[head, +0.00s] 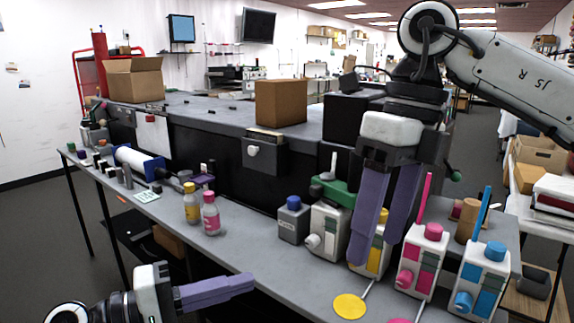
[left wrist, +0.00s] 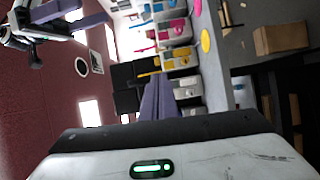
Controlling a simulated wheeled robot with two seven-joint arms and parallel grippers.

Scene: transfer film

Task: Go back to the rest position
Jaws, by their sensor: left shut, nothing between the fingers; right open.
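My left gripper (head: 250,282) is low at the bottom left of the head view, beside the front edge of the grey table (head: 262,262). Its purple fingers are together with nothing between them. They also show in the left wrist view (left wrist: 158,100). My right gripper (head: 374,238) hangs from the upper right, fingers pointing down and apart. It is in front of the row of dispensers and partly hides the one with the yellow knob (head: 371,262). Nothing shows between its fingers.
Pink (head: 422,258) and blue (head: 484,275) dispensers stand on the right, a green-topped one (head: 331,225) left of the right gripper. Yellow (head: 191,203) and pink (head: 211,214) bottles stand mid-table. A yellow disc (head: 349,306) lies near the front edge. Cardboard boxes (head: 281,102) sit behind.

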